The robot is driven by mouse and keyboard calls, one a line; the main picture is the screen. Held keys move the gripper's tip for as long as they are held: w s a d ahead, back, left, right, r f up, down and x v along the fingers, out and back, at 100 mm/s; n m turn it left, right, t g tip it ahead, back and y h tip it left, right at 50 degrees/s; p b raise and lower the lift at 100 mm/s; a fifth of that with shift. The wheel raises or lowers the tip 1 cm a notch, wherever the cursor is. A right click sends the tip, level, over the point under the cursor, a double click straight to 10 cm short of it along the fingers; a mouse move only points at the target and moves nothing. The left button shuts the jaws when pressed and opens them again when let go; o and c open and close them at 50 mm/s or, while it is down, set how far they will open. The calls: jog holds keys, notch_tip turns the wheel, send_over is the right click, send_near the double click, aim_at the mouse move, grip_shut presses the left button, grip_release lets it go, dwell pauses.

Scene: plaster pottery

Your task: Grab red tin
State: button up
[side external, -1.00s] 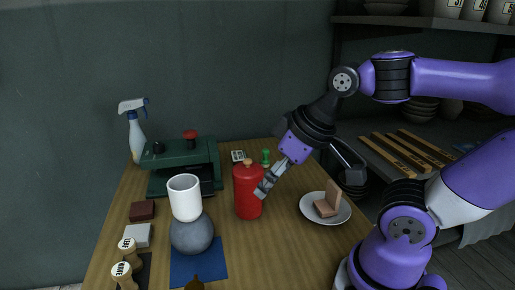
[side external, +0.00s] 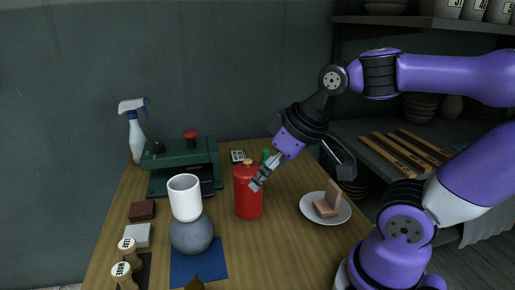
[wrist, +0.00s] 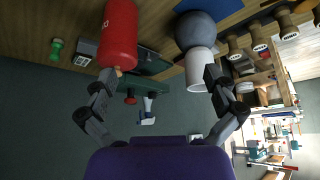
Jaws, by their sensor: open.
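The red tin (side external: 247,196) stands upright on the wooden table, a red cylinder with a small tan knob on top. It also shows at the top left of the wrist view (wrist: 119,35). My gripper (side external: 257,184) is at the tin's right side in the side view, tilted down toward it and overlapping its edge. Whether it touches the tin cannot be told. In the wrist view my gripper's fingers (wrist: 157,83) are spread wide with nothing between them, and the tin lies beyond the left finger.
A white cup (side external: 185,199) sits on a grey ball (side external: 191,236) over a blue mat (side external: 211,264), left of the tin. A green machine (side external: 181,164) stands behind. A white plate (side external: 343,213) with brown blocks is on the right. A small green object (side external: 266,154) is behind the tin.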

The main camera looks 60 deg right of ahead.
jog(key=m+h, duration=0.1)
jog(key=m, duration=0.1)
send_over(252, 167)
jog(key=s+a, duration=0.1)
jog(key=s, duration=0.2)
notch_tip(252, 167, down, 2)
jog(key=shift+s, duration=0.1)
jog(key=shift+t, duration=0.3)
jog(key=x, duration=0.4)
jog(key=shift+d+f, duration=0.15)
jog(key=shift+x, duration=3)
jog(key=c, duration=1)
